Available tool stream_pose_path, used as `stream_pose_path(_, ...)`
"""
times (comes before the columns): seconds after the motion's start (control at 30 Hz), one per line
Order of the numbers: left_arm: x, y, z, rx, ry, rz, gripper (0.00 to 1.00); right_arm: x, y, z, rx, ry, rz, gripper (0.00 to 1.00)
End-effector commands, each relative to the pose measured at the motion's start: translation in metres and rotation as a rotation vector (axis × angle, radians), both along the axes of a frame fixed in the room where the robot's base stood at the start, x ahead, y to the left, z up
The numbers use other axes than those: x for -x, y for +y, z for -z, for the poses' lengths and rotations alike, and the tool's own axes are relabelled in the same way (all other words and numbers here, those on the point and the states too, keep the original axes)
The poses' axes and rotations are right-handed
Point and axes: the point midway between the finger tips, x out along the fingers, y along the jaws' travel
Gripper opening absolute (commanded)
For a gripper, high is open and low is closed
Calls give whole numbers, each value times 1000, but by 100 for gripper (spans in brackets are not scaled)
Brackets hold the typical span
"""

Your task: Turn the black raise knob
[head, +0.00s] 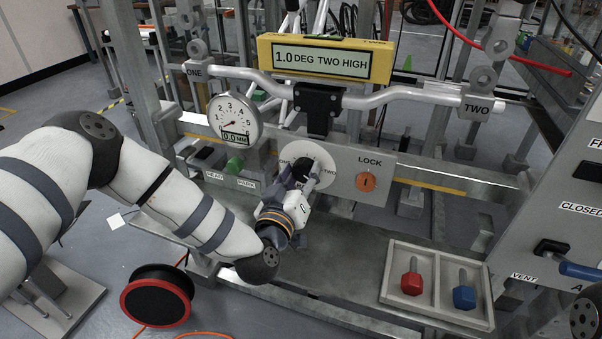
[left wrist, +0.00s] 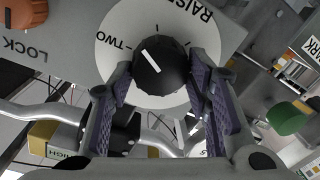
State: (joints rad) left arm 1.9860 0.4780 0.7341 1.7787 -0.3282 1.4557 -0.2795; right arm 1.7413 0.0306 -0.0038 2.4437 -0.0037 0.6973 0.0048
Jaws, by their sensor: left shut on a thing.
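The black raise knob (left wrist: 161,66) sits on a white round dial (left wrist: 112,45) marked RAISE and TWO in the left wrist view. A white line on the knob points up and left in that picture. My left gripper (left wrist: 158,80) has its purple-padded fingers on either side of the knob and is shut on it. In the head view the gripper (head: 299,184) reaches the grey panel from below and partly hides the knob (head: 304,168). The yellow display (head: 321,62) reads 1.0 DEG TWO HIGH. My right gripper is out of view.
An orange LOCK knob (head: 366,182) is right of the dial. A round gauge (head: 234,122) reading 0.0 MM and a green part (head: 235,164) are left. A bent silver bar (head: 400,93) runs above.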

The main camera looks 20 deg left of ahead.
Motion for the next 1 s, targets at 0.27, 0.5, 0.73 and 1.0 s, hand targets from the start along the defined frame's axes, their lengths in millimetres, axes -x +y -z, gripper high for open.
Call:
stream_pose_path(0.27, 0, 1, 0, 236, 8, 1, 17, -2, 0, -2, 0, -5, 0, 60)
stream_pose_path(0.5, 0, 1, 1, 390, 14, 1, 17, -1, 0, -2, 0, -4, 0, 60)
stream_pose_path(0.73, 0, 1, 1, 477, 18, 2, 17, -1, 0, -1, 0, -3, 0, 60)
stream_pose_path(1.0, 0, 1, 1, 512, 19, 2, 17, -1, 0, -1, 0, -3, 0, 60)
